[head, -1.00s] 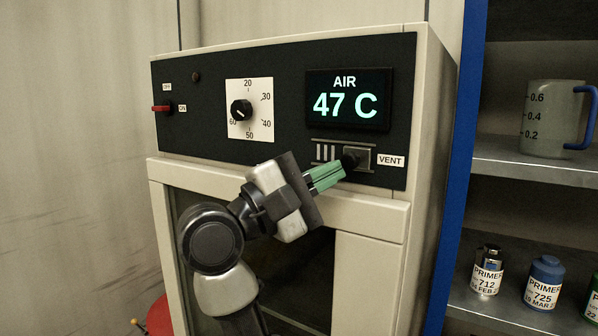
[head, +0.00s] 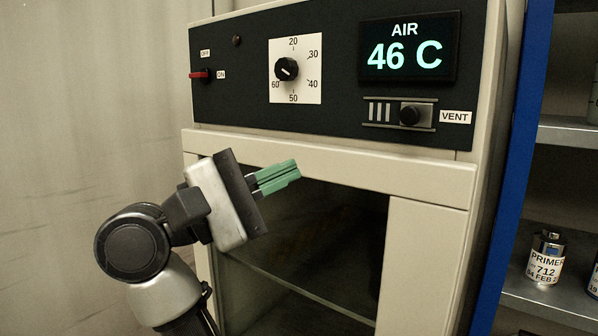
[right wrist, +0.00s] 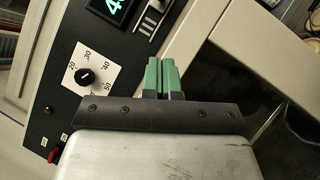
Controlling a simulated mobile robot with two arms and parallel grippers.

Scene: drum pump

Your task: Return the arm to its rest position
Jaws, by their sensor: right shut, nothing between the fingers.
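My right gripper (head: 277,177) is shut and empty, its green fingers together. It is in front of the cabinet's upper frame, below the control panel and apart from the vent slider. It also shows in the right wrist view (right wrist: 165,75). The vent slider (head: 410,115) has its black knob towards the right of its slot. The display (head: 408,52) reads AIR 46 C. The red switch (head: 200,74) is at ON. My left gripper is not in view.
The cabinet's dark window (head: 310,250) lies below and behind my right gripper. A blue upright (head: 522,150) and a shelf (head: 560,300) with a PRIMER 712 can (head: 546,258) stand at the right. The pale wall at the left has free room before it.

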